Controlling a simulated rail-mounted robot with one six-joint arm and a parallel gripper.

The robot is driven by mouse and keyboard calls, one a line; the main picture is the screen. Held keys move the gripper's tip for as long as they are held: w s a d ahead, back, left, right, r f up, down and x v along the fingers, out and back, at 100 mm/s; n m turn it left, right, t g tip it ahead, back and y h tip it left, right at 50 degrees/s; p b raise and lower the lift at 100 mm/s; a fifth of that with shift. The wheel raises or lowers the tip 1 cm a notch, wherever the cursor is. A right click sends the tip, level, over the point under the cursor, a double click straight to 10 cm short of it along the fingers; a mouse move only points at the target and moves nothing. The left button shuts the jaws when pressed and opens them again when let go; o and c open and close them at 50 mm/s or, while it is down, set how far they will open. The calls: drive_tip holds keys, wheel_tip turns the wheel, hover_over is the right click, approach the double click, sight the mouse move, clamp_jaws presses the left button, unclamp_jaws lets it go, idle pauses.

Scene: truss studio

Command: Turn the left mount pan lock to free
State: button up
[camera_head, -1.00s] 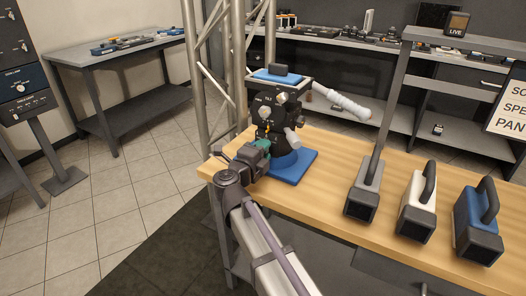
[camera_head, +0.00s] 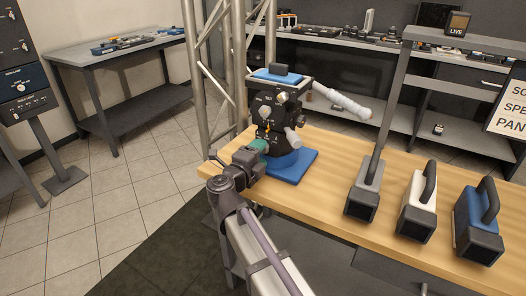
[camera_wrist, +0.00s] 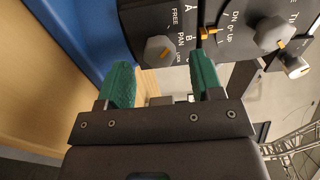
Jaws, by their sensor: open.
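The left mount (camera_head: 270,115) is a dark camera mount head standing on a blue base (camera_head: 290,167) at the left end of the wooden table. In the wrist view its pan lock (camera_wrist: 157,49) is a grey faceted knob beside the words FREE, PAN and LOCK. A small orange mark shows at its lower right edge, nearer LOCK than FREE. My gripper (camera_wrist: 162,68) has green fingers, open and empty, one either side of the knob in the picture. I cannot tell whether they touch it. My gripper (camera_head: 262,147) also shows low against the mount in the head view.
In the wrist view an orange A/B lever (camera_wrist: 209,32) and a larger DN/UP knob (camera_wrist: 271,33) lie close to the right finger. A truss (camera_head: 215,75) stands behind the mount. Grey, white and blue handled blocks (camera_head: 415,215) stand farther right on the table (camera_head: 325,210).

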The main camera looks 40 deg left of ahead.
drive_tip(key=s, duration=0.8)
drive_tip(key=shift+s+d, duration=0.25)
drive_tip(key=shift+d, duration=0.2)
